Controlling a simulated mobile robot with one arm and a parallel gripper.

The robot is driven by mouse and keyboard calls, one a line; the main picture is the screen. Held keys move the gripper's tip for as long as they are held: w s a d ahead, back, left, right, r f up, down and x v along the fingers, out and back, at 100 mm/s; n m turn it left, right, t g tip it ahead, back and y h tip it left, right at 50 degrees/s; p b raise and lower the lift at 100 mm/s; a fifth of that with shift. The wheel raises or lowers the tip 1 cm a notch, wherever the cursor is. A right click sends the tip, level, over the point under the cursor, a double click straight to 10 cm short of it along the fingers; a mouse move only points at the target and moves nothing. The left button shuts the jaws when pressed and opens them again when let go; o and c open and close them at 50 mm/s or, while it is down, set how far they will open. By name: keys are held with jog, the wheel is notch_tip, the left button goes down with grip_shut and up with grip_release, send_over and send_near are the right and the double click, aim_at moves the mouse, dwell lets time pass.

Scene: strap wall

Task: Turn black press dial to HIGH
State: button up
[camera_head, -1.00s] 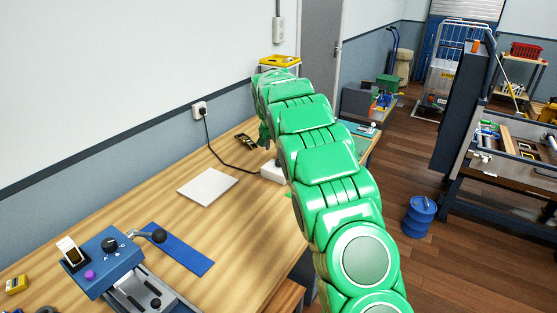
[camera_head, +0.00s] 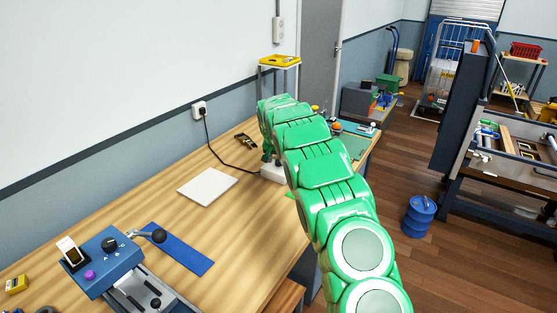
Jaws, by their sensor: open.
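The blue press (camera_head: 120,268) stands at the lower left on the wooden table, with its lower part cut off by the frame. The black press dial (camera_head: 110,245) sits on its sloped blue top, with small marks around it that I cannot read. A purple button (camera_head: 89,274) and a switch or gauge with a white face (camera_head: 68,246) are beside the dial. A lever with a black knob (camera_head: 158,236) sticks out to the right. My gripper (camera_head: 266,158) is far from the dial, near the table's back; it is mostly hidden by my green arm, though open.
A blue strip (camera_head: 185,252) and a white pad (camera_head: 208,186) lie on the table (camera_head: 215,220). A white power block (camera_head: 272,172) with a black cable sits near my gripper. A yellow and black tool (camera_head: 245,141) lies nearby. The table between pad and press is mostly clear.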

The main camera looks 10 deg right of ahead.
jog(key=shift+w+f, duration=0.15)
jog(key=shift+f, duration=0.1)
jog(key=c, duration=1)
jog(key=shift+d+n+y, duration=0.15)
jog(key=shift+n+y, duration=0.45)
jog(key=shift+n, duration=0.9)
jog(key=shift+c, duration=0.2)
jog(key=o, duration=1)
jog(key=shift+o, duration=0.2)
